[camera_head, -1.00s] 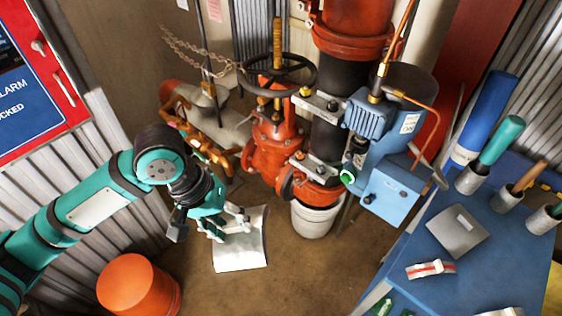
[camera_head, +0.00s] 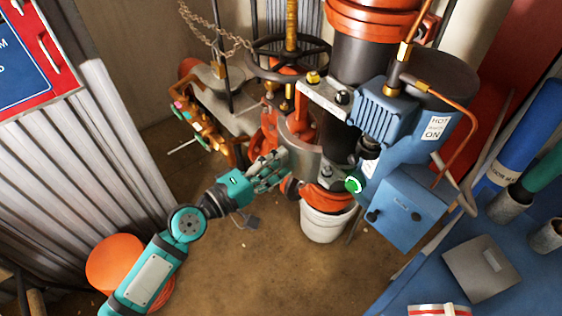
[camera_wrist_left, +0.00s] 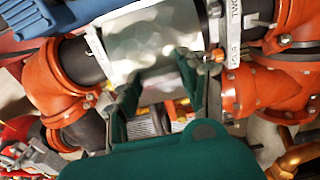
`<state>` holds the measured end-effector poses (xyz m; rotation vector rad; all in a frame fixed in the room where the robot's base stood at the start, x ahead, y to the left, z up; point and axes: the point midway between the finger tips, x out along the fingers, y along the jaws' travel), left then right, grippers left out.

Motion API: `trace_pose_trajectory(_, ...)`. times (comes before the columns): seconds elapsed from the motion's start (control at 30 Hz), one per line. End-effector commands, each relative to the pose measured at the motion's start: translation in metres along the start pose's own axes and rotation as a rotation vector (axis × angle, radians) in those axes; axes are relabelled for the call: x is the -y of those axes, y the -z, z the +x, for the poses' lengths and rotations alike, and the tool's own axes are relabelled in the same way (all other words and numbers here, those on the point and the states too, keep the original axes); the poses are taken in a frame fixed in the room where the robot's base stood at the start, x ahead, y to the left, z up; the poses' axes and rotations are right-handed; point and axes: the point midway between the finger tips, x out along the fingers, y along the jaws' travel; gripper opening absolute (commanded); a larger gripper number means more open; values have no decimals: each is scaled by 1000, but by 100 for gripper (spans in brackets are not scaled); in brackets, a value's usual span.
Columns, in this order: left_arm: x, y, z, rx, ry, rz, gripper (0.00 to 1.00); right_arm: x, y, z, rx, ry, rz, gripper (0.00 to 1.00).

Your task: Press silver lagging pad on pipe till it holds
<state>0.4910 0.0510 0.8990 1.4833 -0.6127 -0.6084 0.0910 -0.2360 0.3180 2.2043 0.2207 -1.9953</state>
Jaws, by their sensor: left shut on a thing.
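The silver lagging pad (camera_head: 304,160) is curved against the side of the black vertical pipe (camera_head: 361,62), between its orange flanges. In the left wrist view the pad (camera_wrist_left: 156,40) lies across the black pipe (camera_wrist_left: 82,62). My left gripper (camera_head: 270,172) reaches in from the lower left and is shut on the pad's near edge; its dark green fingers (camera_wrist_left: 160,82) also show in the left wrist view. The pad hides part of the pipe, and I cannot tell whether it touches all along its curve. My right gripper is not in view.
A blue pump unit (camera_head: 408,208) stands close to the right of the pipe. A handwheel valve (camera_head: 288,55) is behind my gripper, and a white bucket (camera_head: 325,225) stands below. A blue bench (camera_head: 405,285) holds a grey pad (camera_head: 483,268).

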Motion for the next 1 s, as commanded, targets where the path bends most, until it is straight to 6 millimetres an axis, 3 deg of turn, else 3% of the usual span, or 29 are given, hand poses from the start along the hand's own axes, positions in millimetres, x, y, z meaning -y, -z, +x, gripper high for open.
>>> trace_pose_trajectory(0.37,-3,-2,-2,0,6,-16,13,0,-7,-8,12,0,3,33)
trace_pose_trajectory(1.0,-2,-1,60,0,3,-16,13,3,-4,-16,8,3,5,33)
